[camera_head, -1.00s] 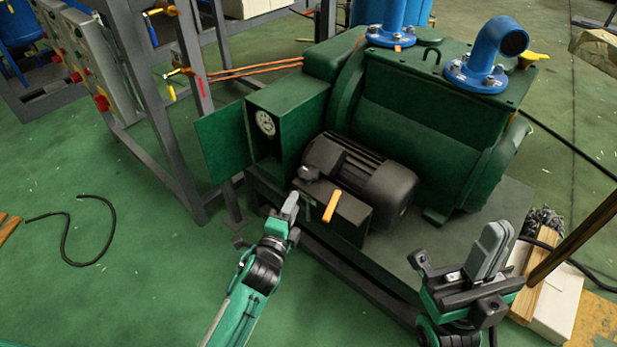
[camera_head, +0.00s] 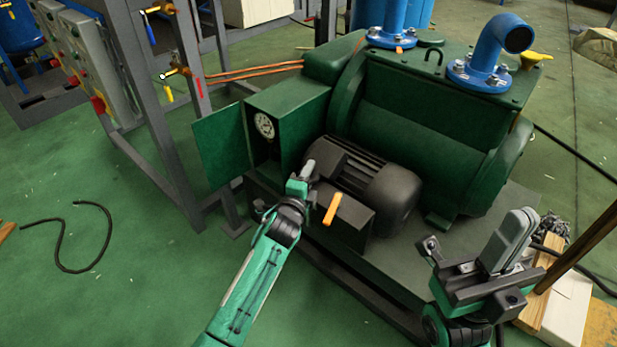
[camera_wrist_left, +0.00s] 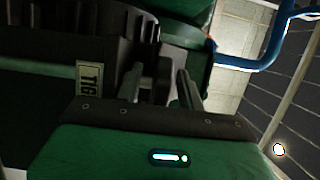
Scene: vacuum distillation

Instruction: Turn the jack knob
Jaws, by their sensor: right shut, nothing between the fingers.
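A black knob shows on top of the dark box (camera_head: 350,223) beside the black motor (camera_head: 375,190) in the earlier head view; now my left gripper (camera_head: 304,172) is in front of that spot and largely hides it. An orange lever (camera_head: 332,208) sticks up from the front of the box, just right of the gripper. In the left wrist view the two fingers of my left gripper (camera_wrist_left: 166,90) stand apart, with a dark shape between and beyond them. I cannot tell if they touch the knob. My right gripper (camera_head: 512,240) is shut and empty, pointing up at the right.
The green pump (camera_head: 425,120) with blue pipes (camera_head: 490,50) stands behind the motor. A green door panel (camera_head: 220,145) hangs open beside a dial gauge (camera_head: 264,125). A grey frame (camera_head: 150,100) stands at left. The floor (camera_head: 140,270) at lower left is mostly clear.

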